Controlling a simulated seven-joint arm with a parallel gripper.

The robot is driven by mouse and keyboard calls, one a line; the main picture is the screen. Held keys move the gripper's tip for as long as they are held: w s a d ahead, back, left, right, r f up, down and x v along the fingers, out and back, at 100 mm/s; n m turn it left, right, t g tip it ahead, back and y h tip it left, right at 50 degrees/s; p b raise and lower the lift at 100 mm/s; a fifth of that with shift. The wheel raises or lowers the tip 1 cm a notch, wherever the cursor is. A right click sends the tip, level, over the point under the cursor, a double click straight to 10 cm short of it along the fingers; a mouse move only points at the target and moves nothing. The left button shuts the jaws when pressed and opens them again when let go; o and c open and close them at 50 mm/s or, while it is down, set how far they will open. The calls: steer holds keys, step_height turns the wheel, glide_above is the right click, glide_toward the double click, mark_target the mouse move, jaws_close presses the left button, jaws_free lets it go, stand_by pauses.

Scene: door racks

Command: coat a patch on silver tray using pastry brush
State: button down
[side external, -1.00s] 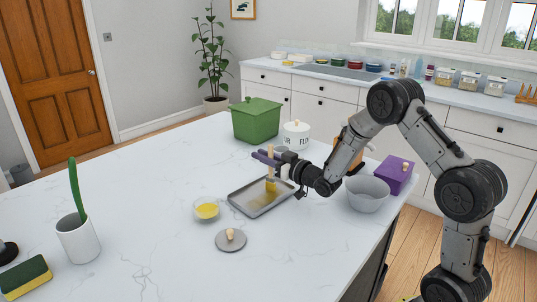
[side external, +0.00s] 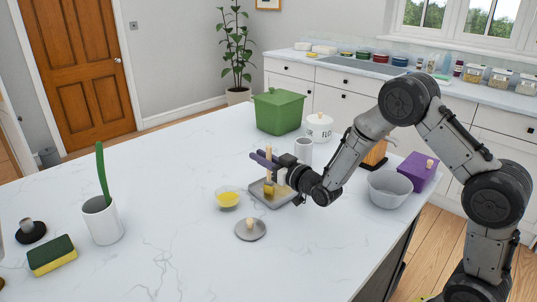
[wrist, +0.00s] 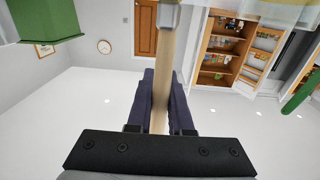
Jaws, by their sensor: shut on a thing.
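My gripper (side external: 266,158), with purple fingers, is shut on the pale wooden handle of the pastry brush (side external: 268,152). The brush is upright, with its yellowish bristles pointing down over the silver tray (side external: 284,204). I cannot tell whether the bristles touch the tray or whether a coating lies on it, as the brush and gripper hide part of it. In the wrist view the handle (wrist: 162,75) runs between the fingers to a metal collar at the top. A glass bowl of yellow liquid (side external: 228,199) stands just left of the tray.
A grey lid (side external: 250,230) with a wooden knob lies in front of the tray. Behind are a green box (side external: 278,112), flour canister (side external: 319,127) and white cup (side external: 303,151). A grey bowl (side external: 388,190) and purple box (side external: 418,171) stand right.

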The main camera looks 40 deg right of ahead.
steer(key=shift+d, duration=6.1)
step_height(320, 180, up, 8)
steer(key=shift+w, duration=0.2)
